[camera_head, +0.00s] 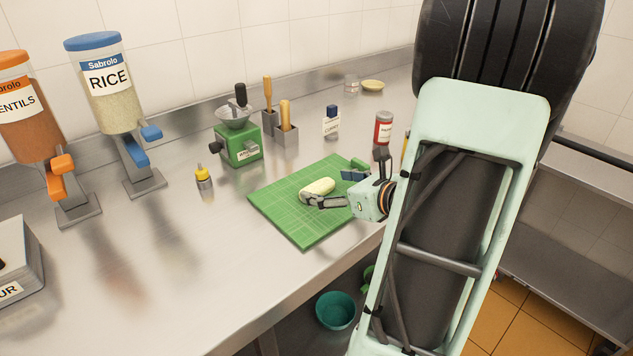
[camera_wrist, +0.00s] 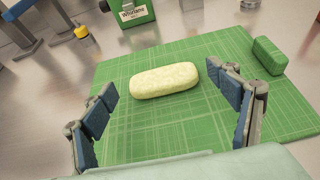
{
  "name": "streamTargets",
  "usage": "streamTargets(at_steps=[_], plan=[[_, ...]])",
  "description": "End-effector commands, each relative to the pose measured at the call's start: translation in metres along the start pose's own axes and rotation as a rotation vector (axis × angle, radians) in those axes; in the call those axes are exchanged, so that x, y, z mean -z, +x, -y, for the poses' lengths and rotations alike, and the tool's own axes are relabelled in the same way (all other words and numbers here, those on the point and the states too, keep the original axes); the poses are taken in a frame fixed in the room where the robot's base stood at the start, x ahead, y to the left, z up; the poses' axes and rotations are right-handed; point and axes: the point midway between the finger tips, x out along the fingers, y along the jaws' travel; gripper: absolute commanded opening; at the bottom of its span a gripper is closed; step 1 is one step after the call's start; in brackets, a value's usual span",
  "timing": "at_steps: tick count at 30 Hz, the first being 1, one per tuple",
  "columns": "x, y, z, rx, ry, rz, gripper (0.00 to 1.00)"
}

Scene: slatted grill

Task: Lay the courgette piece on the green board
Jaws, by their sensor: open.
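The pale yellow-green rounded piece, which I take to be the courgette piece (camera_head: 317,186), lies on its side on the green board (camera_head: 285,215). The wrist view shows the piece (camera_wrist: 164,80) whole, lying flat near the middle of the board (camera_wrist: 150,135). My gripper (camera_head: 327,188) is low over the board, reaching in from the right. In the wrist view my gripper (camera_wrist: 167,97) is open, with one blue-padded finger to each side of the piece. Gaps show between the pads and the piece, and nothing is held.
A small dark green block (camera_wrist: 268,55) sits at the board's right edge, close to a finger. A red-labelled jar (camera_head: 383,128) stands behind my gripper. A green grinder (camera_head: 240,148) and a yellow-capped bottle (camera_head: 204,179) stand beyond the board.

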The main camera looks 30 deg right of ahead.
Motion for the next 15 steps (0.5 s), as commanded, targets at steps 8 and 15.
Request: streamTargets(at_steps=[8,15], plan=[[-0.001,-0.052,0.001,0.002,-0.001,0.001,0.81],[0.000,-0.066,-0.001,-0.001,0.001,0.001,0.81]])
